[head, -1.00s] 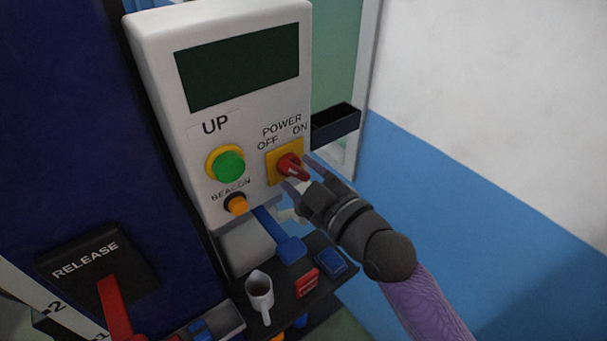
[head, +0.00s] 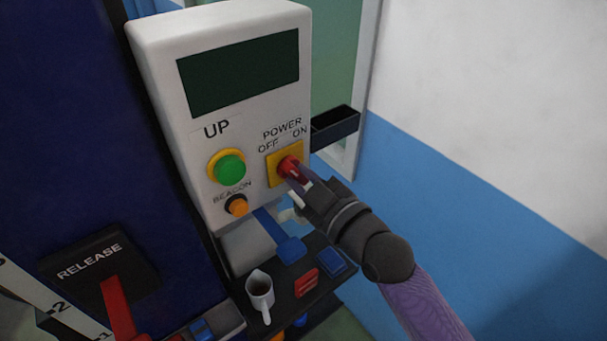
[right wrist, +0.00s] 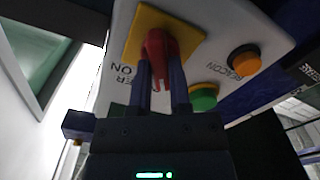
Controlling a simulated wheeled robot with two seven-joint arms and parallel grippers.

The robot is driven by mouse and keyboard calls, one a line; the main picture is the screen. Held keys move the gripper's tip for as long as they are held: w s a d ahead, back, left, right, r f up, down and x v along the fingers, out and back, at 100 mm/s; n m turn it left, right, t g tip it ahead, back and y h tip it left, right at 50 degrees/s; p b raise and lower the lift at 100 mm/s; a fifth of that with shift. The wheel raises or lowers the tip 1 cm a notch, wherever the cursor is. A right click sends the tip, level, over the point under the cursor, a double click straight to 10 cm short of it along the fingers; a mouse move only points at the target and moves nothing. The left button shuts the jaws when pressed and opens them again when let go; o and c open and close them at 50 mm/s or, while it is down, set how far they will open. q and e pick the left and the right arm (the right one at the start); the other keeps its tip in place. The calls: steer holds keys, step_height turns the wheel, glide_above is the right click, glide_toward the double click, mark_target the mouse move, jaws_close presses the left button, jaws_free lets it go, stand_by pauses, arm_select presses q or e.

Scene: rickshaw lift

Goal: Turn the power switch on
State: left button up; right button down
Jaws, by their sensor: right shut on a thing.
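The power switch is a red rotary knob (head: 289,168) on a yellow plate (head: 273,176), on the white control box (head: 240,120) under the words POWER, OFF and ON. My right gripper (head: 299,177) comes from the lower right and is shut on the red knob. In the right wrist view the two fingers (right wrist: 161,85) sit on both sides of the knob's handle (right wrist: 157,44). The knob's exact turn is partly hidden by the fingers. My left gripper is not in view.
A green UP button (head: 229,168) and an orange BEACON button (head: 237,206) are left of the switch. A red RELEASE lever (head: 117,305) is at lower left.

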steer(key=m+p, duration=0.2)
steer(key=m, duration=0.1)
steer(key=shift+r+m, duration=0.1)
steer(key=shift+m, duration=0.2)
steer(key=m+p, duration=0.1)
steer(key=m, duration=0.2)
steer(key=shift+m+p, duration=0.3)
steer(key=m+p, duration=0.1)
steer(key=m, duration=0.2)
steer(key=shift+m, duration=0.3)
steer(key=shift+m+p, duration=0.35)
steer(key=shift+m, duration=1.45)
steer(key=c, duration=0.6)
jaws_free()
steer(key=shift+o, duration=0.2)
